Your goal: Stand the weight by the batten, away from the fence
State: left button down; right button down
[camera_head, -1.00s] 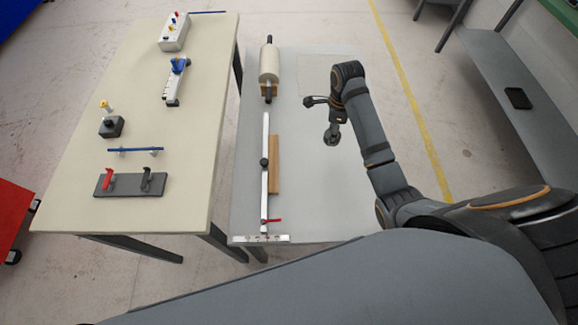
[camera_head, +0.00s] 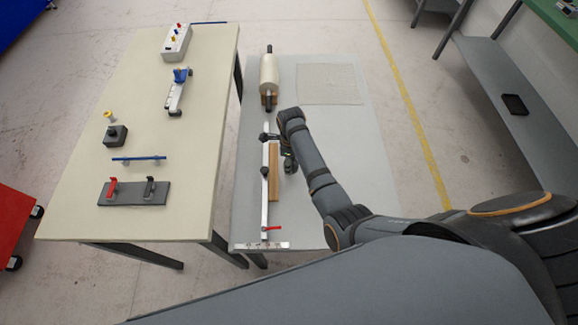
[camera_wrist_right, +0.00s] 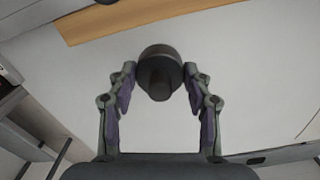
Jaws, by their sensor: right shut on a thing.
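The weight (camera_wrist_right: 160,62), dark and round with a knob, is between the fingertips of my right gripper (camera_wrist_right: 159,76) in the wrist view. In the head view the weight (camera_head: 290,164) shows small and partly covered under my right gripper (camera_head: 279,142), just right of the batten's far end. I cannot tell if it touches the table. The wooden batten (camera_head: 273,187) lies along the right side of the pale metal fence (camera_head: 265,205); it also crosses the top of the wrist view (camera_wrist_right: 130,17). My left gripper is not in view.
The fence has a red lever (camera_head: 271,228) and a cross plate (camera_head: 262,245) at its near end. A cream roller (camera_head: 270,75) lies beyond its far end. A thin pale sheet (camera_head: 329,84) lies at the back right. The grey table (camera_head: 355,140) is clear right of my arm.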

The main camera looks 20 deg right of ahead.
jog(key=shift+a+f, duration=0.25)
jog(key=shift+a, duration=0.1)
jog(key=shift+w+f, duration=0.1)
jog(key=shift+f, duration=1.5)
jog(key=shift+f, duration=0.1)
jog(key=c, duration=0.6)
grip_release()
notch_tip(320, 180, up, 12)
jog(key=p, duration=1.2)
jog(key=shift+r+p, duration=0.25)
jog(key=shift+p, duration=0.05)
jog(key=shift+f, duration=0.15)
